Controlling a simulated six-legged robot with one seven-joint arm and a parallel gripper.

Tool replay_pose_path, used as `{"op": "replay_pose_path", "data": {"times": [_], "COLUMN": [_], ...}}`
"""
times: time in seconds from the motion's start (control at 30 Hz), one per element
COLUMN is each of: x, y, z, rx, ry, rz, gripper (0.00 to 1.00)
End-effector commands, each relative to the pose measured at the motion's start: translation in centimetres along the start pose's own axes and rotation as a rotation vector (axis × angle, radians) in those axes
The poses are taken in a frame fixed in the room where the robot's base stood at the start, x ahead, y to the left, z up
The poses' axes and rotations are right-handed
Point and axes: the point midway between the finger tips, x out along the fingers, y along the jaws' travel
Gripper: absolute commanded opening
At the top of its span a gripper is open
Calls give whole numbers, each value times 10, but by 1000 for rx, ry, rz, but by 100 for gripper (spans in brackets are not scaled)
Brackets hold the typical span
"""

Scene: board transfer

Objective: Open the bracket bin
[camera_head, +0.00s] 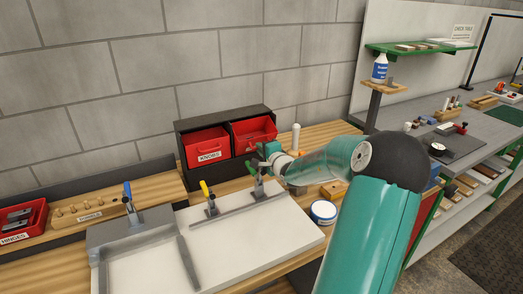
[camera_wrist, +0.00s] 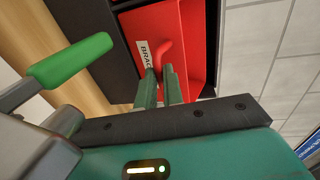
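The bracket bin is the red right-hand bin (camera_head: 254,130) in the black cabinet, beside the KNOBS bin (camera_head: 207,147). In the wrist view, the bracket bin (camera_wrist: 185,25) shows a partly covered label starting "BRAC" and a curved red handle (camera_wrist: 165,50). My gripper (camera_head: 257,164) is in front of this bin, partly over its lower front in the head view. In the wrist view, the two green fingers (camera_wrist: 159,75) stand a small gap apart at the handle, which runs down between their tips. Whether they press on it cannot be told.
A toggle clamp with a green handle (camera_wrist: 70,62) is close beside my gripper. A white bottle (camera_head: 295,138) and a round tub (camera_head: 323,211) are nearby.

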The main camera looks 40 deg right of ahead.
Motion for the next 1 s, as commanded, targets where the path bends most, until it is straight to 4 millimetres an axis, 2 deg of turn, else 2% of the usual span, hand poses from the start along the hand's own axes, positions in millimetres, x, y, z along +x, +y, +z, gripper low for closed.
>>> {"op": "replay_pose_path", "data": {"times": [0.5, 0.83, 0.87, 0.9, 0.93, 1.0], "x": [-4, -5, -5, -5, -5, -5], "y": [12, 12, 12, 12, 12, 12], "z": [1, 0, 0, 0, 0, 0], "rx": [0, 1, 1, 1, 1, 1], "ry": [-2, 0, 0, 0, 0, 0], "rz": [-123, -133, -133, -133, -133, -133], "gripper": [0, 0, 14, 22, 28, 30]}}
